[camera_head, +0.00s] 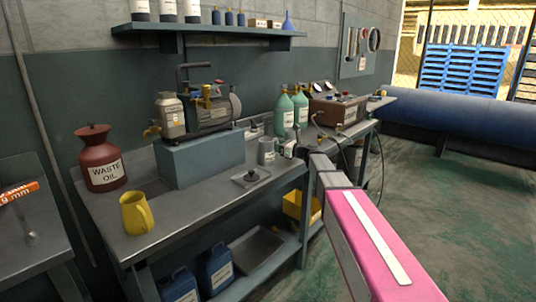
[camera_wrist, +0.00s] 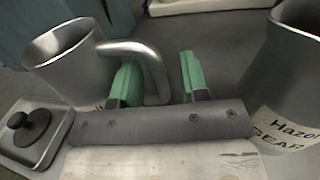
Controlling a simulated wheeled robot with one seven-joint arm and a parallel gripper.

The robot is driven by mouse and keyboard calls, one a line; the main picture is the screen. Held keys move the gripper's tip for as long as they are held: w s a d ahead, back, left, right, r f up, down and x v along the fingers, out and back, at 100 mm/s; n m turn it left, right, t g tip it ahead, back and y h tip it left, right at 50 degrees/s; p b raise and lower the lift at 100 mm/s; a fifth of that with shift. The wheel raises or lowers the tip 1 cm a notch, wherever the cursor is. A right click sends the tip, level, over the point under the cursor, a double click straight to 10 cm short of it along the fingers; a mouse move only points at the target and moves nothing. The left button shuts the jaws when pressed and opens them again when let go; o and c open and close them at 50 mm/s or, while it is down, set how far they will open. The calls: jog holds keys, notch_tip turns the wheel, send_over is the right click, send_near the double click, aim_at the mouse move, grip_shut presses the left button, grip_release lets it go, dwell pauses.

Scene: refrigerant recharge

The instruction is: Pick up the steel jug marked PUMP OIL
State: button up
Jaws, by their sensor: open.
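A steel jug (camera_wrist: 68,62) with a looped handle (camera_wrist: 155,72) stands at the upper left of the wrist view. Its marking cannot be read. In the head view, a grey steel vessel with a pale label (camera_head: 266,150) stands on the workbench, just left of my gripper (camera_head: 290,149); it appears to be this jug. In the wrist view, the green fingers of my gripper (camera_wrist: 159,68) are apart, one on each side of the handle.
A square plate with a black knob (camera_wrist: 32,135) lies at left. Green bottles (camera_head: 291,108) and a gauge box (camera_head: 338,110) stand behind; a yellow mug (camera_head: 135,213) is farther left.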

grip_shut()
jog(key=shift+r, duration=0.15)
